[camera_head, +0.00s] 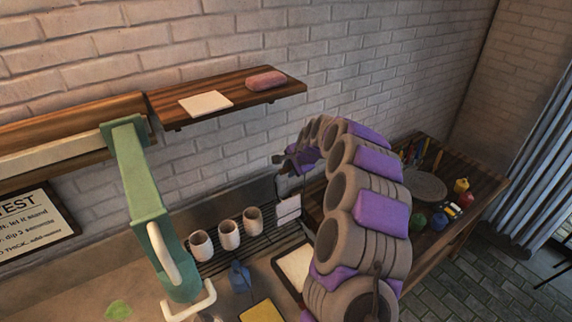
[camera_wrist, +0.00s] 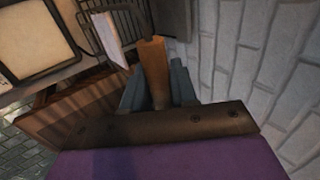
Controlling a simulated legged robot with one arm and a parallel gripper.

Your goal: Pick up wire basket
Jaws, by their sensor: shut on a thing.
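The wire basket (camera_wrist: 121,16) shows in part at the top of the wrist view, as dark thin wires with a white card on its front. In the head view its white card (camera_head: 288,208) shows below my gripper, near the wall; most of its wires are hard to make out there. My gripper (camera_head: 284,160) hangs at the end of my arched purple and grey arm. In the wrist view my gripper (camera_wrist: 155,62) is shut at the basket's edge. The exact contact is hidden behind the jaw.
A wooden shelf (camera_head: 235,97) is on the brick wall above. A wooden table (camera_head: 470,172) with paint pots stands at right.

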